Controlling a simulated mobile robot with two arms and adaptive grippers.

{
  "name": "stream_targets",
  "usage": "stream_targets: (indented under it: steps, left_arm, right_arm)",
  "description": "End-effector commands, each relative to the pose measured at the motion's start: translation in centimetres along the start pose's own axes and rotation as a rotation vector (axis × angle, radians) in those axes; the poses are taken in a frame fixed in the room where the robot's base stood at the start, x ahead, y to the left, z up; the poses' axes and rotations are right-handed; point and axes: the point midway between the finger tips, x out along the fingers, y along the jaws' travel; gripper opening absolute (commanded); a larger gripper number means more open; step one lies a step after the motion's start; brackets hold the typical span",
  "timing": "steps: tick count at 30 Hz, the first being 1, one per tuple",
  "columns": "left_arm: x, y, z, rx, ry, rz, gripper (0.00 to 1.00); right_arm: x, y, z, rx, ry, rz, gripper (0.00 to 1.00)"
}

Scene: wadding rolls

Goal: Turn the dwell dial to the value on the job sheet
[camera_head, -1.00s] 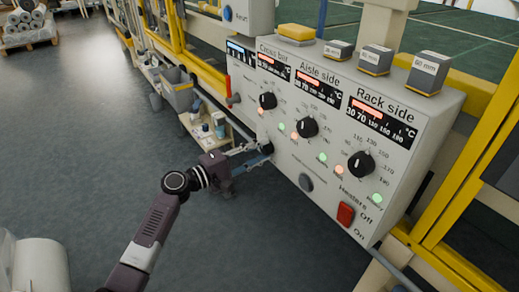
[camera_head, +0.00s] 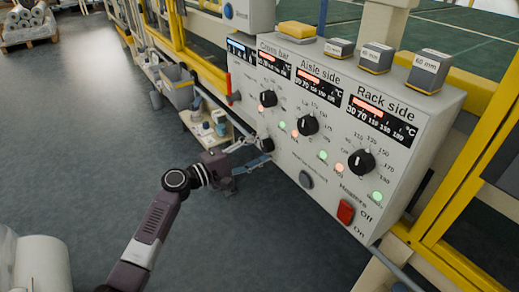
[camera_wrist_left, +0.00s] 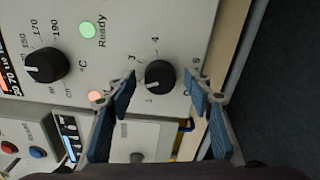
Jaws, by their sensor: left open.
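The dwell dial (camera_wrist_left: 160,75) is a black knob with numbers around it, low on the grey control panel (camera_head: 331,165). Its white mark points to the lower left in the left wrist view, toward the low numbers; the exact value is hard to read. In the head view the dial (camera_head: 267,145) sits at the fingertips of my left gripper (camera_head: 264,148). My left gripper (camera_wrist_left: 163,88) is open, with one blue-padded finger on each side of the dial and gaps showing between them and it. No readable job sheet shows. My right gripper is out of view.
Several similar temperature knobs, one marked Rack side (camera_head: 362,162), sit above and right of the dial. A low shelf (camera_head: 205,127) with bottles stands behind my gripper.

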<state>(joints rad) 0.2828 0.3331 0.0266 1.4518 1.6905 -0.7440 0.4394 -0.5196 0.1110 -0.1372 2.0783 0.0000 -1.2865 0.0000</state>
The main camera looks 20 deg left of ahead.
Motion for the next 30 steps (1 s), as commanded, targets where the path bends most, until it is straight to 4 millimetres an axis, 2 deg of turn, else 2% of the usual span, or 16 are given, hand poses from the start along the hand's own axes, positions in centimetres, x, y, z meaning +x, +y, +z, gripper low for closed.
stream_targets:
  steps: [5, 18, 24, 30]
  left_arm:
    - [-1.5, -0.1, 0.0, 0.001, 0.0, -0.002, 0.47]
    - [-10.2, -0.1, 0.0, 0.001, 0.002, -0.003, 0.47]
    - [-11.8, 0.0, 0.0, 0.0, 0.001, 0.0, 0.47]
    - [-12.0, 0.0, 0.0, 0.0, 0.0, 0.0, 0.47]
  right_arm:
    - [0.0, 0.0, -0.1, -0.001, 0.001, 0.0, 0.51]
    - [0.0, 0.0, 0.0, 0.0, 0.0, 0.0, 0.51]
    - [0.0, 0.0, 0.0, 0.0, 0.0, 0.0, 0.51]
    - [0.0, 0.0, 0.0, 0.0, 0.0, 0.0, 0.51]
